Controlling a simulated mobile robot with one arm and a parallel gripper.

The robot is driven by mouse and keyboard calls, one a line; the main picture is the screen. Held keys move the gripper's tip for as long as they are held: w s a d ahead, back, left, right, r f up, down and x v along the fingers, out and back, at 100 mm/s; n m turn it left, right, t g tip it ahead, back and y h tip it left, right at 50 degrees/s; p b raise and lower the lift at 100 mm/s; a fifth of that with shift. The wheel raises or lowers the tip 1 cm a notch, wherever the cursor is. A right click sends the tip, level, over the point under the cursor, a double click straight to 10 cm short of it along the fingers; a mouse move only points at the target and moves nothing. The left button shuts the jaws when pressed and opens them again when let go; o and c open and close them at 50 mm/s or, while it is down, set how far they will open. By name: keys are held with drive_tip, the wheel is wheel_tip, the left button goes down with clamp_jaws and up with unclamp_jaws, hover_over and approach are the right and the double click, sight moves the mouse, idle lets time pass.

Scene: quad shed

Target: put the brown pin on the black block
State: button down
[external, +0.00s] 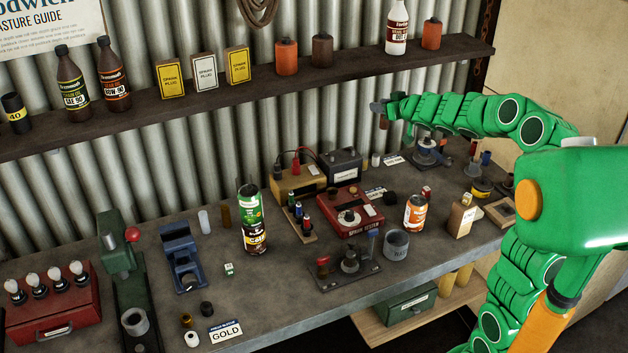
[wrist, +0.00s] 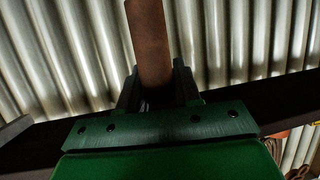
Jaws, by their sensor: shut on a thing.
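My gripper (external: 381,109) is raised well above the back of the bench, in front of the corrugated wall and below the shelf. It is shut on a brown pin (external: 383,121). In the wrist view the brown pin (wrist: 149,40) sticks out from between the dark fingers of my gripper (wrist: 157,90). A small black piece (external: 389,199) lies on the bench to the right of the red tester; it may be the black block, but it is too small to be sure. A larger black box (external: 341,165) stands at the bench's back.
The shelf (external: 255,84) with bottles, cartons and canisters runs along the wall. The bench holds a red tester (external: 349,212), stacked cans (external: 252,220), an orange-and-white can (external: 415,213), a grey cup (external: 396,244) and a blue stand (external: 183,258). Free bench lies at front centre.

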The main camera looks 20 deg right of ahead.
drive_tip(key=shift+s+d, duration=0.2)
drive_tip(key=shift+s, duration=0.1)
drive_tip(key=shift+s+d+n+y, duration=0.1)
drive_tip(key=shift+s+n+y, duration=0.15)
drive_tip(key=shift+n+y, duration=0.2)
drive_tip(key=shift+s+f+n+y, duration=0.35)
drive_tip(key=shift+s+f+y, duration=0.1)
drive_tip(key=shift+s+y, duration=0.3)
drive_tip(key=s+a+f+n+g+y, duration=0.1)
drive_tip(key=s+f+n+g+y, duration=0.15)
drive_tip(key=s+f, duration=0.4)
drive_tip(key=s+f+n+g+y, duration=0.2)
drive_tip(key=s+f+n+y, duration=0.1)
drive_tip(key=s, duration=0.7)
hover_over(386, 193)
drive_tip(key=shift+f, duration=5.2)
drive_tip(key=shift+a+f+t, duration=0.1)
drive_tip(key=shift+f+t, duration=0.15)
drive_tip(key=shift+f, duration=1.2)
drive_tip(key=shift+f, duration=0.15)
drive_tip(key=c, duration=0.8)
unclamp_jaws()
